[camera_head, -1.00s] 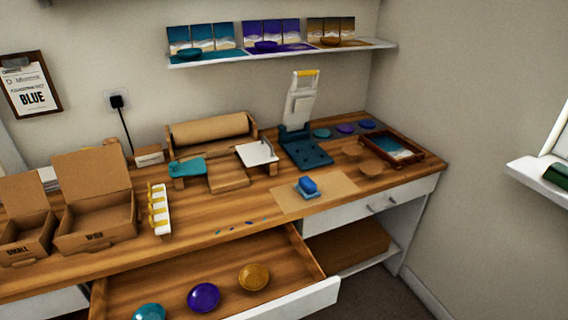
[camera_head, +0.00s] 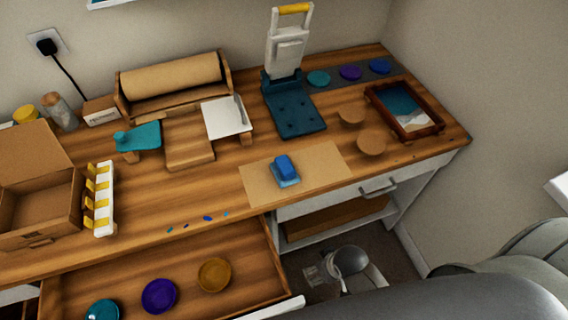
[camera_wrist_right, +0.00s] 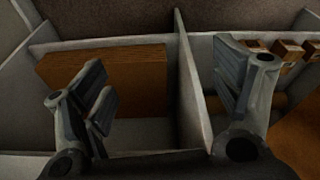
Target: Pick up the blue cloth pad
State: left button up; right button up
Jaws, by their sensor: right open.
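The blue cloth pad (camera_head: 285,168) lies on a sheet of brown paper (camera_head: 325,162) near the table's front edge. It has a darker blue raised top on a lighter blue base. My right gripper (camera_head: 322,272) is low in front of the table, below the tabletop and apart from the pad. In the right wrist view my right gripper (camera_wrist_right: 165,95) is open and empty, facing the shelf space under the table; the pad is not in that view. My left gripper is not in view.
An open drawer (camera_head: 230,258) with several coloured discs juts out at the lower left. A teal press (camera_head: 293,115) stands behind the paper. A framed picture (camera_head: 407,108) lies at the right. Small blue spots (camera_head: 207,218) mark the table left of the paper.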

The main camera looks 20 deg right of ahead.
jog(key=w+a+r+n+t+y+p, duration=0.1)
jog(key=w+a+r+p, duration=0.15)
jog(key=r, duration=1.45)
jog(key=w+a+r+n+g+y, duration=0.1)
jog(key=w+a+r+n, duration=0.2)
jog(key=w+a+n, duration=0.25)
jog(key=w+a+r+n+y, duration=0.2)
jog(key=w+a+r+n, duration=0.15)
jog(key=a, duration=0.25)
jog(key=w+n, duration=0.1)
jog(key=w, duration=0.1)
jog(key=w+d+r+n+g+h, duration=0.1)
jog(key=w+n, duration=0.1)
jog(key=w+r+n+g+h, duration=0.1)
jog(key=w+n, duration=0.1)
jog(key=shift+w+d, duration=0.15)
jog(key=shift+d, duration=0.2)
jog(key=n+h, duration=0.2)
send_near(285, 164)
jog(key=shift+g, duration=0.4)
jog(key=f, duration=0.5)
jog(key=shift+w+p, duration=0.4)
jog(key=shift+a+f+p, duration=0.15)
jog(key=shift+f+p, duration=0.55)
jog(key=shift+f, duration=1.95)
jog(key=c, duration=1.1)
